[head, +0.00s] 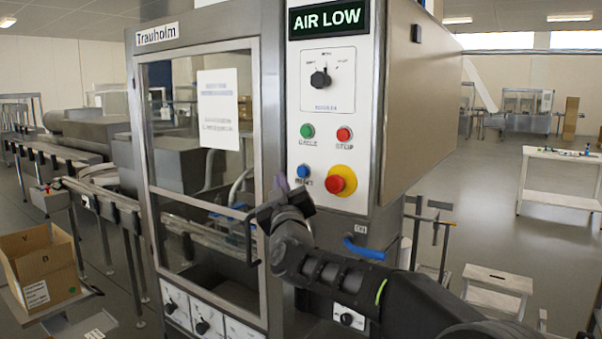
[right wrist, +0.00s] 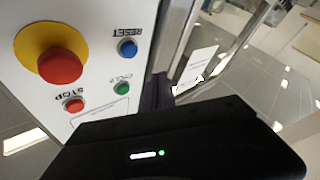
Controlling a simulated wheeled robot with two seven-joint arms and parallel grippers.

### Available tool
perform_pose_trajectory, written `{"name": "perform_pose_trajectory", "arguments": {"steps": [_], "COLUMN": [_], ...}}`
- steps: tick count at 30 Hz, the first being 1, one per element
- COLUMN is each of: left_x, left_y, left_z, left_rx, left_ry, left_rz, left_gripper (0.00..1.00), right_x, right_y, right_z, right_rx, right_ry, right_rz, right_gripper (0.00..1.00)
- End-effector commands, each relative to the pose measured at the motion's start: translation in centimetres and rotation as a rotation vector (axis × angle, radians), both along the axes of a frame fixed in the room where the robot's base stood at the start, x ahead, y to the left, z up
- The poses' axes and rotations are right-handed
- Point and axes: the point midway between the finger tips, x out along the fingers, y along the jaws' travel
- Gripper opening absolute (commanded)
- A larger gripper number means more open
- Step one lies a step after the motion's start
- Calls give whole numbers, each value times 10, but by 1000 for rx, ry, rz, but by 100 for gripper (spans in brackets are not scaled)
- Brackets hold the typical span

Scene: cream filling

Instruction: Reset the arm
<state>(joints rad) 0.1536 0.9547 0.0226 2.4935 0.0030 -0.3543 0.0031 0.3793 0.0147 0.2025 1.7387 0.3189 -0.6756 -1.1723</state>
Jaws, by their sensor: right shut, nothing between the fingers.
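My right arm comes up from the lower right in the head view. Its gripper (head: 282,186) is shut and empty, in front of the strip between the machine's glass door and its control panel (head: 329,110), just left of the blue RESET button (head: 303,171). In the right wrist view the dark fingers (right wrist: 160,92) show only in part beyond the black gripper body. The blue button (right wrist: 127,48) appears to their upper left, apart from them. My left gripper is not in view.
The panel has a display reading "AIR LOW", a selector knob (head: 320,79), a green button (head: 307,131), a red STOP button (head: 344,134) and a red emergency stop (head: 336,183) on yellow. A door handle (head: 250,238) stands close left of my gripper. A cardboard box (head: 40,266) sits at left.

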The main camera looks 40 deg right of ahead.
Motion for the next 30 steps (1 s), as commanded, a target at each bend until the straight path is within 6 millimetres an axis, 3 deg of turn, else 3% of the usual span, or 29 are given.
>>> {"name": "perform_pose_trajectory", "arguments": {"steps": [26, 29, 30], "left_x": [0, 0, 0], "left_y": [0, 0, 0], "left_z": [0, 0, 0], "left_rx": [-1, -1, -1], "left_ry": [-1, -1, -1], "left_rz": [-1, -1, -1], "left_gripper": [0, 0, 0], "right_x": [1, 4, 8], "right_y": [0, 5, 11], "right_z": [-1, -7, -20], "right_rx": [37, 127, 183], "right_ry": [-19, -47, -46], "right_rz": [15, 65, 100], "right_gripper": [0, 0, 0]}}
